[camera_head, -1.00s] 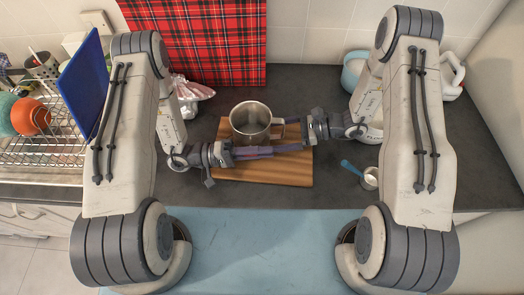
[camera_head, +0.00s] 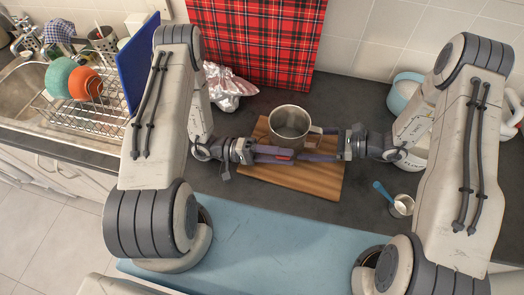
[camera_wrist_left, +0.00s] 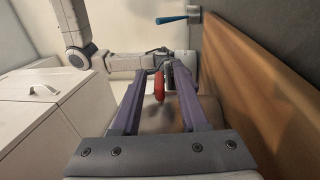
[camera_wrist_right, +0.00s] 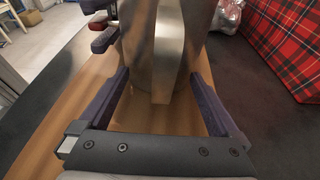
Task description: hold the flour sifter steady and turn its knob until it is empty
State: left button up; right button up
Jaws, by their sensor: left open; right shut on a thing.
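The flour sifter (camera_head: 290,120) is a shiny metal cup, upright over the wooden board (camera_head: 320,182). I cannot tell whether it touches the board or how much flour is inside. My right gripper (camera_head: 336,143) is shut on its handle (camera_wrist_right: 167,55), which stands between the fingers in the right wrist view. My left gripper (camera_head: 292,156) reaches in from the left, low at the sifter's near side. It is open, with the red knob (camera_wrist_left: 159,86) between its purple fingers. The knob also shows as a small red spot in the head view (camera_head: 284,155).
Behind stand a red plaid panel (camera_head: 255,45) and crumpled foil (camera_head: 228,85). A dish rack (camera_head: 85,105) with bowls and a blue board (camera_head: 138,65) is at left. A measuring cup with a blue handle (camera_head: 400,205) lies right of the board, near white containers (camera_head: 410,160).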

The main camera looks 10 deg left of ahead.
pick_arm(q)
jog(key=a, duration=0.5)
jog(key=a+f, duration=0.1)
jog(key=a, duration=0.2)
jog(key=shift+s+a+f, duration=0.1)
jog(key=shift+a, duration=0.25)
jog(key=c, duration=0.7)
jog(key=r+g+y, duration=0.1)
jog(key=g+y, duration=0.1)
jog(key=s+d+r+m+g+y, duration=0.1)
jog(key=r+g+y, duration=0.1)
jog(key=d+r+m+g+y, duration=0.1)
jog(key=g+y, duration=0.1)
jog(key=g, duration=0.1)
jog(key=shift+s+d+r, duration=0.25)
jog(key=shift+r, duration=0.1)
notch_tip(320, 180, up, 14)
jog(key=w+d+n+t+y, duration=0.25)
jog(key=t+y, duration=0.45)
jog(key=y, duration=0.5)
jog(key=shift+m, duration=0.35)
jog(key=f, duration=0.4)
jog(key=d+f, duration=0.1)
jog(key=f, duration=0.4)
jog(key=d+f, duration=0.1)
jog(key=f, duration=0.4)
jog(key=shift+s+d, duration=0.15)
jog(key=shift+s, duration=0.05)
